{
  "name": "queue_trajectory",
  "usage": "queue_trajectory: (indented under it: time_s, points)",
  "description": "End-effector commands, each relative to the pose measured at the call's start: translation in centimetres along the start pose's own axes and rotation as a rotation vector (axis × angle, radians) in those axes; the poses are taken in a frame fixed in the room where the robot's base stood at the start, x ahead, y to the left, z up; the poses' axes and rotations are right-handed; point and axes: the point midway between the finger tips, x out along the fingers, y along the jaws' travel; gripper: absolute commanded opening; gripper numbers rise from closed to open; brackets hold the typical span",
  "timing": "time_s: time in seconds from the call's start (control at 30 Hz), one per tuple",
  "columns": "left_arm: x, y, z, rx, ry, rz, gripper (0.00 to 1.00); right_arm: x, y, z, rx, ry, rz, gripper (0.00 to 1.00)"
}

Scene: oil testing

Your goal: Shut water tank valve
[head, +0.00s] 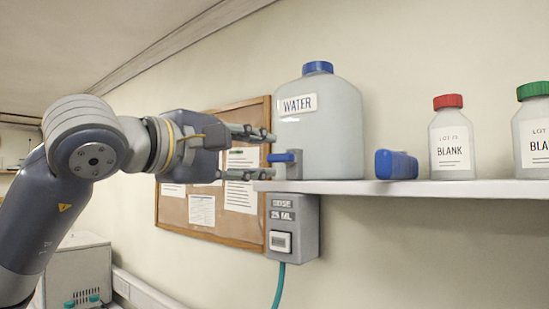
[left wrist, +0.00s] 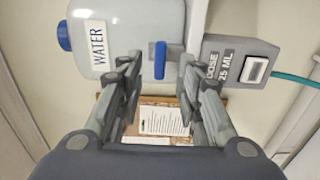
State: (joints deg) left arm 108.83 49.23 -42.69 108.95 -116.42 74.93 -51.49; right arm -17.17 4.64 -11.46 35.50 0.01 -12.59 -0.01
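The water tank (head: 330,125) is a pale translucent jug with a blue cap and a WATER label, standing on the shelf. Its valve has a blue lever (head: 281,157) on a grey body at the tank's lower left. In the left wrist view the blue lever (left wrist: 160,60) shows ahead, between the lines of the fingers. My left gripper (head: 262,154) is open, one finger above and one below the level of the lever, with nothing between the fingertips. In the left wrist view the tank (left wrist: 135,30) lies at the upper left. My right gripper is not in view.
The white shelf (head: 450,188) also holds a blue object (head: 396,164), a red-capped bottle (head: 451,140) and a green-capped bottle (head: 533,135). A grey dose box (head: 292,228) with a teal hose hangs below the shelf's left end. A cork board (head: 240,225) is on the wall behind.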

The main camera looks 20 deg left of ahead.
Motion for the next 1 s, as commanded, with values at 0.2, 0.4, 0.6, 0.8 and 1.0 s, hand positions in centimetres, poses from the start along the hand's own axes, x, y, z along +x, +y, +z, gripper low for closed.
queue_trajectory:
  time_s: [0.2,0.4,0.6,0.8,1.0]
  points:
    - [-3.4,0.0,0.0,0.002,0.000,0.001,0.33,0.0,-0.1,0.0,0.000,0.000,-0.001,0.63]
    - [-4.4,-0.1,0.1,0.001,-0.001,-0.001,0.33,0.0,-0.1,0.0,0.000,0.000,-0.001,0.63]
    - [-4.4,-0.1,0.1,0.001,-0.001,-0.001,0.33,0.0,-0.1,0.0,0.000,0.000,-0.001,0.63]
    - [-4.3,-0.1,0.1,0.001,-0.001,-0.001,0.33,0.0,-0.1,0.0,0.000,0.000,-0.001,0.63]
    - [-4.4,-0.1,0.1,0.001,-0.001,-0.001,0.33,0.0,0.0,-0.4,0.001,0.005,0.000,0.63]
